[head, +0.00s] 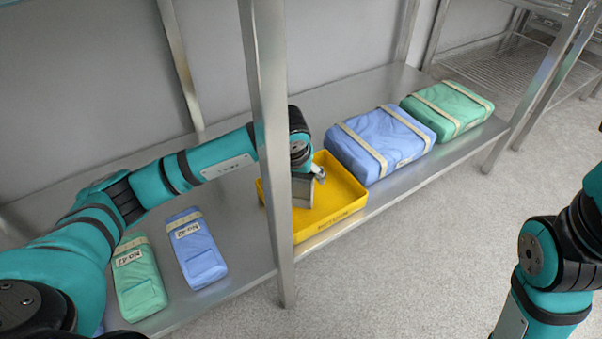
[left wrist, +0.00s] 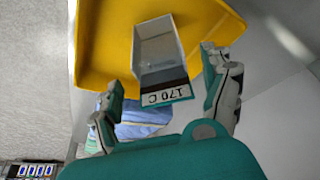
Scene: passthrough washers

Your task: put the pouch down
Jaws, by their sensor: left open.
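My left gripper (head: 312,176) is over the yellow tray (head: 340,205) on the steel shelf. In the left wrist view its two fingers (left wrist: 160,82) are apart. Between them is a pale grey box-like item (left wrist: 158,50) with a label reading "170 C"; it also shows in the head view (head: 303,192), in the tray and partly hidden by the gripper and post. I cannot tell whether this is the pouch. A blue pouch (head: 198,255) and a green pouch (head: 139,282), both labelled, lie on the shelf at left. My right gripper is out of view.
A steel post (head: 270,130) stands in front of the tray's left part. A large strapped blue pack (head: 365,155) and a strapped green pack (head: 450,105) lie right of the tray. Bare shelf (head: 245,228) shows between the blue pouch and the tray.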

